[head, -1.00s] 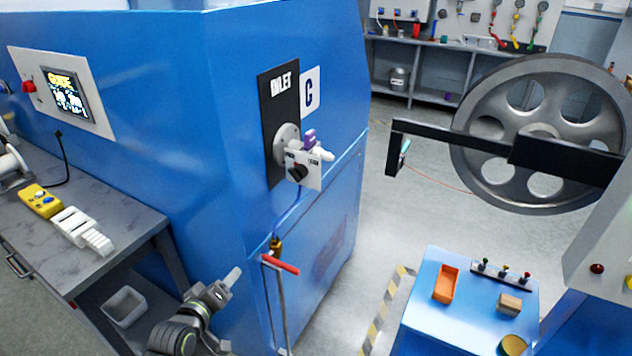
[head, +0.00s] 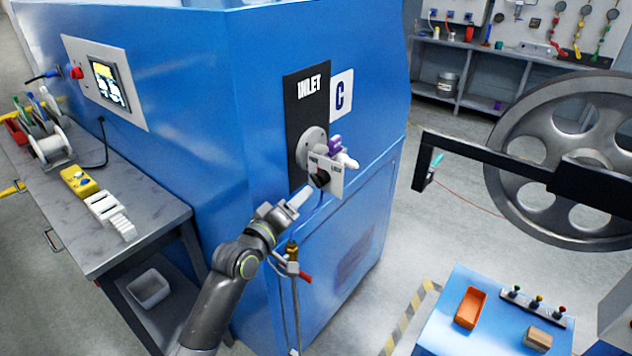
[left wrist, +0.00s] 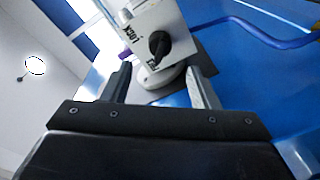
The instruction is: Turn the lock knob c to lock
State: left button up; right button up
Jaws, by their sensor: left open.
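My left gripper (head: 300,198) is just lower left of the knob in the head view. In the left wrist view the left gripper (left wrist: 162,85) is open and empty, and the knob lies beyond the fingertips, roughly between them. My right gripper is not in view.
A purple part (head: 334,144) and white fitting sit just above the plate. A pipe with a red handle (head: 305,278) stands below, close to my left arm. A grey workbench (head: 150,224) is at the left. A large spoked wheel (head: 570,160) is at the right.

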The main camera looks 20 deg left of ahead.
aim_at(316, 183)
pick_arm(q)
jog(key=x, duration=0.8)
jog(key=shift+w+p, duration=0.15)
jog(key=shift+p, duration=0.2)
